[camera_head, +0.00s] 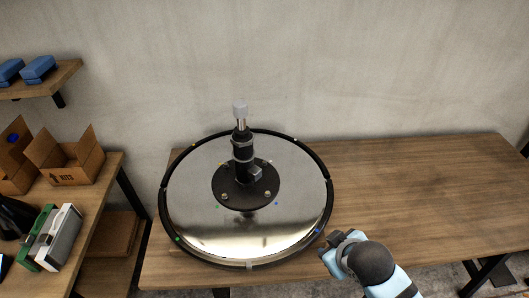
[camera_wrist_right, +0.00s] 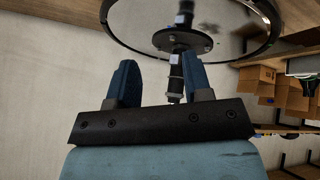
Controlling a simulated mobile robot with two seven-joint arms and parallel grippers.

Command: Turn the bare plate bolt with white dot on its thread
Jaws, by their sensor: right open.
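A round chrome chair base (camera_head: 190,200) with a black rim lies on the wooden table. A black bolt plate (camera_head: 235,201) sits at its centre around an upright black column (camera_head: 242,150). Two bolt heads show on the plate's near side, a left bolt (camera_head: 224,196) and a right bolt (camera_head: 267,194). Small coloured dots mark the chrome around the plate; I cannot tell which bolt has the white dot. The plate (camera_wrist_right: 160,39) also shows in the right wrist view, beyond the fingers. My right gripper (camera_wrist_right: 160,68) is open and empty, apart from the base. My left gripper is out of view.
The wooden table (camera_head: 420,190) is clear to the right of the base. A shelf at the left holds open cardboard boxes (camera_head: 75,160) and a green and white case (camera_head: 55,238). Blue items (camera_head: 38,68) lie on a wall shelf above. The wall is close behind.

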